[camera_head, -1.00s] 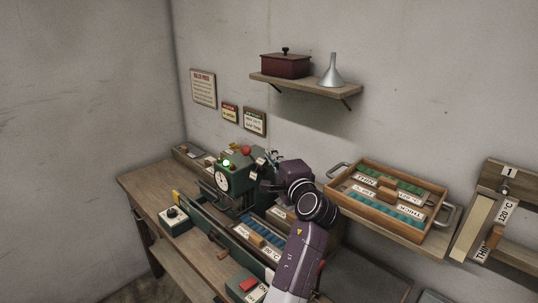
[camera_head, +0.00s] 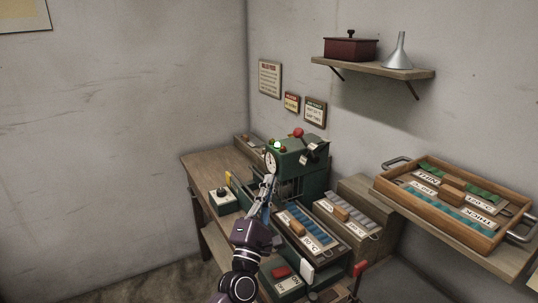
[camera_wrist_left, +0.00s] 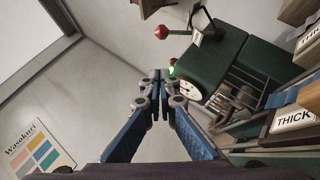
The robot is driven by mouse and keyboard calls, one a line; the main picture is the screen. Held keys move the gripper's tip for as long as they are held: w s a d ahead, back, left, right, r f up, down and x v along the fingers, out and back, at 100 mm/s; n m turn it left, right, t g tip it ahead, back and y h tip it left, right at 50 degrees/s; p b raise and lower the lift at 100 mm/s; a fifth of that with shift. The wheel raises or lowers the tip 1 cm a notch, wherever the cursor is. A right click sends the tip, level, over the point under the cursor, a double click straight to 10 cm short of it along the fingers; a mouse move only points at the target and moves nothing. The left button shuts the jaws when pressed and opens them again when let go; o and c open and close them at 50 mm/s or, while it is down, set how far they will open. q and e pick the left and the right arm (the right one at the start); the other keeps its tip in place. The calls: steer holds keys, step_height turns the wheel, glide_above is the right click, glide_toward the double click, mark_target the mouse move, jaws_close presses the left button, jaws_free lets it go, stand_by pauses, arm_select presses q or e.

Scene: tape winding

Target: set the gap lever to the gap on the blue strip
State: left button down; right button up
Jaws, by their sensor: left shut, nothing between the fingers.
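A green machine (camera_head: 300,158) with a round white dial (camera_head: 270,162) and a lit green lamp (camera_head: 277,145) stands on the bench. A lever with a red ball knob (camera_head: 298,132) rises from its top; the knob also shows in the left wrist view (camera_wrist_left: 161,32). I cannot tell whether this is the gap lever. Blue strips (camera_head: 304,226) lie in a tray in front of the machine. My left gripper (camera_head: 270,180) is shut and empty, in front of the dial in the head view; its fingertips (camera_wrist_left: 160,76) meet in the wrist view. My right gripper is out of view.
A wooden tray (camera_head: 389,193) with green and blue strips sits at right. A second strip holder (camera_head: 352,205) stands beside the machine. A switch box (camera_head: 280,273) with a red button is at the bench front.

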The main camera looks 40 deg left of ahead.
mark_target(307, 146)
arm_select(q)
steer(key=d+p+x, duration=0.1)
steer(key=p+x, duration=0.1)
steer(key=x, duration=0.4)
steer(key=d+p+x, duration=0.1)
steer(key=p+x, duration=0.1)
steer(key=x, duration=0.4)
steer(key=shift+w+d+r+m+p, duration=0.25)
steer(key=shift+w+r+m+p, duration=0.1)
steer(key=shift+w+r+m, duration=0.15)
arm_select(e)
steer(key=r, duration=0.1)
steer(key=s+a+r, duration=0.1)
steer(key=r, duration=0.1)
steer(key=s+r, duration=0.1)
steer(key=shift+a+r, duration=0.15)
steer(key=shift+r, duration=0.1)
